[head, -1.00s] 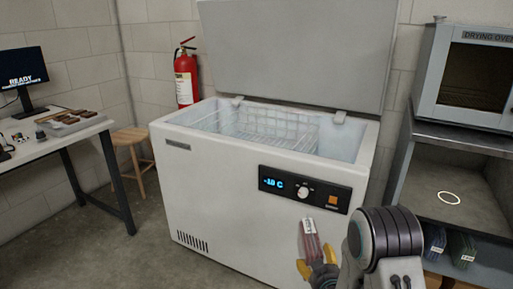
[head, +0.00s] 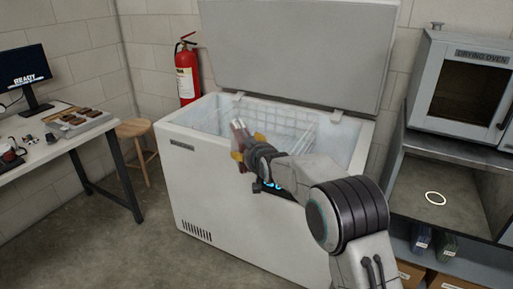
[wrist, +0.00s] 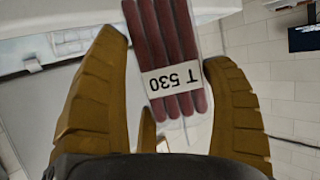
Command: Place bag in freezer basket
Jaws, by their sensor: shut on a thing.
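My gripper (head: 248,150) is shut on the bag (head: 239,134). In the wrist view the bag (wrist: 165,45) is clear, with several dark red sticks inside and a white label reading T 530, upside down, between the two yellow fingers. The open chest freezer (head: 215,185) stands in front of me with its lid (head: 295,50) raised. The white wire freezer basket (head: 285,125) sits inside it. In the head view the gripper and bag are in front of the freezer opening at about rim height, partly covering the basket. The freezer's display is mostly hidden by my arm.
A red fire extinguisher (head: 187,72) is on the wall behind the freezer. A table (head: 40,150) with a monitor (head: 25,72) and a wooden stool (head: 135,130) are at left. A drying oven (head: 470,85) on a metal stand is at right.

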